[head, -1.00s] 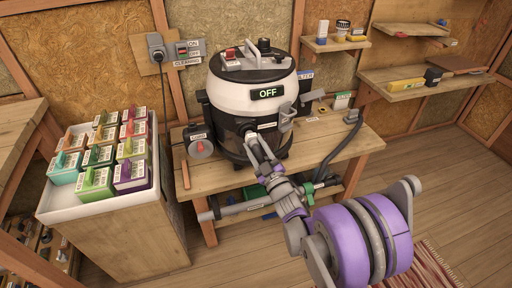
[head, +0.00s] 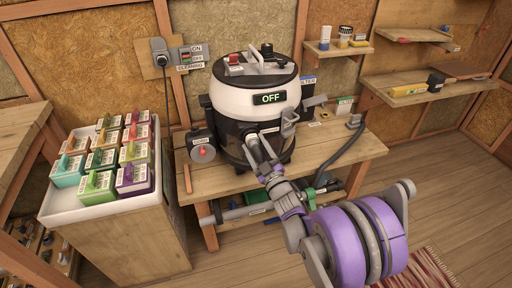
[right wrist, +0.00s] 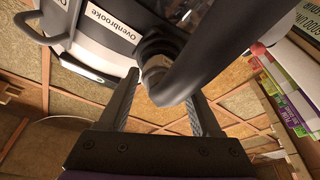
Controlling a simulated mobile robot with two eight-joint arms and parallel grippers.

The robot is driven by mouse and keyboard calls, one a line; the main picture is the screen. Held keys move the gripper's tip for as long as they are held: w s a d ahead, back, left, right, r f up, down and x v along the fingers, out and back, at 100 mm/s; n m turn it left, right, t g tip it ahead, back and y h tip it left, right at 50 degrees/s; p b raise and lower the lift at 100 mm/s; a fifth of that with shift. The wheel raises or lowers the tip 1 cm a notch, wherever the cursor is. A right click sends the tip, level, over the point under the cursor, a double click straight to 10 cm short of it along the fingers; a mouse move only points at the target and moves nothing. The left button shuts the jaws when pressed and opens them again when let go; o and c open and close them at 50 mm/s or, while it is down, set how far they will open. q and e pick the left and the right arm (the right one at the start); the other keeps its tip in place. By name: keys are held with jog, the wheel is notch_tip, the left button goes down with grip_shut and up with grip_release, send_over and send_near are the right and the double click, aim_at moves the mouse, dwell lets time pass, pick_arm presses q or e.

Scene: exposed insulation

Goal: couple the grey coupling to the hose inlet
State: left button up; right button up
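The black and white vacuum (head: 256,105) stands on the wooden bench, its display reading OFF. My right gripper (head: 252,143) is at the front of its dark lower body. The coupling lies right against the vacuum's body. My left gripper is out of view.
A dark hose (head: 340,152) hangs over the bench's right side. A white tray of coloured boxes (head: 75,212) stands at left. Wall shelves (head: 425,92) are at right.

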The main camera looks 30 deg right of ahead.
jog(key=shift+o, duration=1)
jog(key=shift+s, duration=0.1)
jog(key=v, duration=1)
jog(key=shift+s, duration=0.35)
jog(key=shift+w+a, duration=0.1)
